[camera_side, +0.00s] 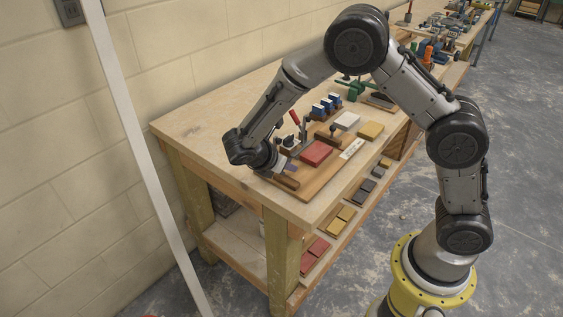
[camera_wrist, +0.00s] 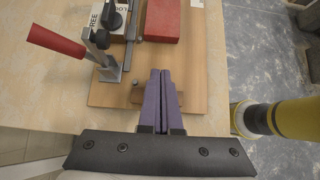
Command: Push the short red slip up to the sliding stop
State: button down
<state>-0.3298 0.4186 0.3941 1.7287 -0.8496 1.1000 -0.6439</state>
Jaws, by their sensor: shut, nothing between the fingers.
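The red slip (camera_side: 316,153) lies flat on the wooden board on the bench. It also shows at the top of the wrist view (camera_wrist: 162,18). My gripper (camera_wrist: 160,74) is shut and empty, its purple fingers pointing at the slip with a gap of bare board between. In the side view my gripper is low over the board's near-left end, partly hidden by my wrist. A brown wooden block with a dark knob (camera_side: 328,139) stands just behind the slip; another brown block (camera_side: 286,182) lies near the board's front-left end. I cannot tell which is the sliding stop.
A clamp with a red handle (camera_wrist: 57,40) stands left of my fingers in the wrist view. Bare bench (camera_side: 205,125) is free at left.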

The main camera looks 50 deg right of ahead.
aim_at(311, 157)
jog(key=d, duration=0.1)
jog(key=d+f, duration=0.1)
jog(key=d, duration=0.2)
jog(key=shift+d+f, duration=0.35)
jog(key=shift+d, duration=0.55)
jog(key=shift+d, duration=1.45)
jog(key=shift+a, duration=0.1)
